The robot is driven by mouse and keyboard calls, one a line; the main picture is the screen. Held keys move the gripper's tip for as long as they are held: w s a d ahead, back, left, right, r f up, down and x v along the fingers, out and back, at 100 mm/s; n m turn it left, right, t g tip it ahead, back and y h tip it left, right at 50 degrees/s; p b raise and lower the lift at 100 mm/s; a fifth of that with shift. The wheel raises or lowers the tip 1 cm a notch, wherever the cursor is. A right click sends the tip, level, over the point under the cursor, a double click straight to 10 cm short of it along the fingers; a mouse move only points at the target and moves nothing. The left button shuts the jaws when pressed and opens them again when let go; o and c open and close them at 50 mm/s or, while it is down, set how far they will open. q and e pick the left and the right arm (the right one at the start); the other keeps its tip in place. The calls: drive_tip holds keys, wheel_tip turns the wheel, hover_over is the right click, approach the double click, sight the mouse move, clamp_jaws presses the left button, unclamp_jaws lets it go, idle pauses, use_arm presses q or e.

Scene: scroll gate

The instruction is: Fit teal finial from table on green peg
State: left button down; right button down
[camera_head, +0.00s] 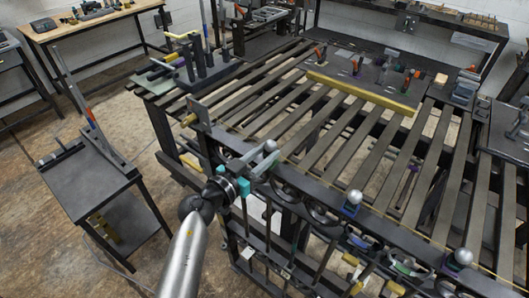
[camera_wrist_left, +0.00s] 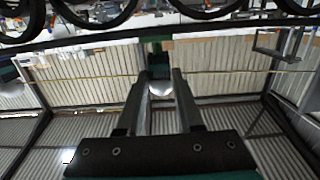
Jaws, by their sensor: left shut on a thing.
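My left gripper (camera_head: 263,157) is at the top rail of the dark gate (camera_head: 310,184), near its left end. It is shut on a finial with a silver ball (camera_head: 270,146). In the left wrist view, the ball (camera_wrist_left: 160,88) sits between the fingertips of my left gripper (camera_wrist_left: 160,76). A green part (camera_wrist_left: 155,52) shows in line with the ball, towards the gate; I cannot tell whether it is the finial's collar or the green peg. Whether the finial is seated is hidden by the fingers. My right gripper is not in view.
Another silver-ball finial with a blue base (camera_head: 353,198) stands on the rail to the right, and one more (camera_head: 462,257) farther right. A small dark side table (camera_head: 85,180) stands left. Long slats (camera_head: 260,100) lie behind the rail. Scrolls hang below it.

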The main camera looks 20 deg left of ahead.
use_arm(q)
drive_tip(key=shift+f+b, duration=0.4)
drive_tip(key=shift+f, duration=0.4)
idle(0.4)
drive_tip(key=shift+c, duration=2.4)
unclamp_jaws()
drive_tip(key=shift+f, duration=0.1)
drive_tip(key=shift+s, duration=0.1)
drive_tip(key=v, duration=1.5)
drive_tip(key=shift+a, duration=0.1)
